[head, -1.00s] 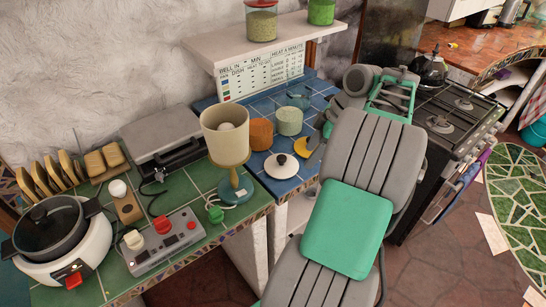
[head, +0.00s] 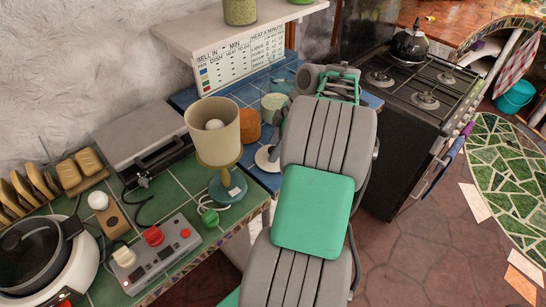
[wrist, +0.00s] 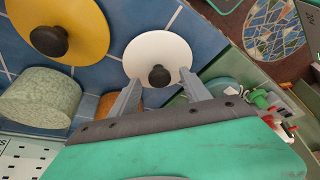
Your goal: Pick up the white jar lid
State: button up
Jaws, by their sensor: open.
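The white jar lid (wrist: 165,50) lies on the blue tiled counter, a white disc with a dark round knob. In the head view only its left part (head: 264,158) shows, and my arm hides the rest. My gripper (wrist: 158,76) is open in the wrist view, with its two fingertips on either side of the knob and no clear sign of contact. In the head view my arm covers the gripper.
A yellow lid with a dark knob (wrist: 85,22) and a speckled pale green jar (wrist: 40,97) are close by. An orange jar (head: 249,126) and a lamp (head: 215,135) stand left of my arm. The stove (head: 405,100) is to the right.

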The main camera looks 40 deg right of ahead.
jog(key=shift+c, duration=0.4)
grip_shut()
dwell(0.4)
